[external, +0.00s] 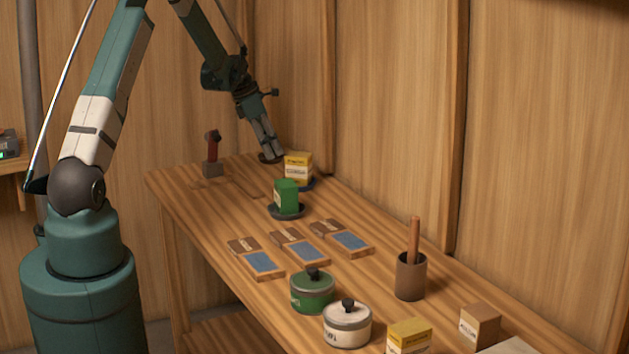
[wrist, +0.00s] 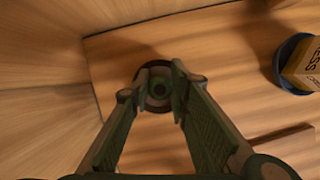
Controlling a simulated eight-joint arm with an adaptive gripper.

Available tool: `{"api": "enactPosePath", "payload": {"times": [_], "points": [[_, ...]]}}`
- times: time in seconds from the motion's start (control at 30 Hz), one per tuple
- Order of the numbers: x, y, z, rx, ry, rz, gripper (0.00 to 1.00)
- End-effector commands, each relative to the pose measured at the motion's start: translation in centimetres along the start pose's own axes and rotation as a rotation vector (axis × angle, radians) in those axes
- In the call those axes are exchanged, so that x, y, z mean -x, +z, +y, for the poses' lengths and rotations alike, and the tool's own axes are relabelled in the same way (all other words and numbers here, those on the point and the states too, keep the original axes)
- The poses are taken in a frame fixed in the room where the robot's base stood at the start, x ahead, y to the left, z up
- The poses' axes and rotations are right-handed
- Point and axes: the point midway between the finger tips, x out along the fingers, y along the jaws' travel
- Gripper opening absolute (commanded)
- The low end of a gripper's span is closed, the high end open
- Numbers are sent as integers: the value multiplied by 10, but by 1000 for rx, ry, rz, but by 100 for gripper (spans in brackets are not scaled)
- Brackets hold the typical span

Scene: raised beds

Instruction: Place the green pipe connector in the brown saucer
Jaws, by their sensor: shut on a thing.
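My gripper (wrist: 159,84) is at the far end of the bench and points down, its fingers shut on the green pipe connector (wrist: 157,91). The connector looks like a small dark green ring seen from above, between the fingertips. The brown saucer (external: 268,159) is a dark round dish directly under my gripper (external: 272,151) in the external view. In the wrist view its dark rim shows around the connector and fingertips. I cannot tell whether the connector touches the saucer. The fingers hide most of the connector in the external view.
A yellow box (external: 298,166) on a dark blue saucer (wrist: 284,70) stands close by on the right. A green box (external: 286,194) on a dark saucer is nearer. A red-handled thing (external: 212,150) stands left. Walls border the bench's far corner. Pots and wooden trays occupy the near side.

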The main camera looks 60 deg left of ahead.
Motion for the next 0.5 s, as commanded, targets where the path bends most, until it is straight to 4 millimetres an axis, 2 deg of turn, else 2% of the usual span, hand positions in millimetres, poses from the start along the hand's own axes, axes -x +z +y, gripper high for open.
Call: {"api": "enactPosePath", "payload": {"times": [0.23,0.27,0.3,0.5], "points": [[-4,-2,0,0,0,0,11],[-3,-1,0,0,0,0,22],[-3,-1,0,0,0,0,25],[-2,-1,0,0,0,0,25]]}}
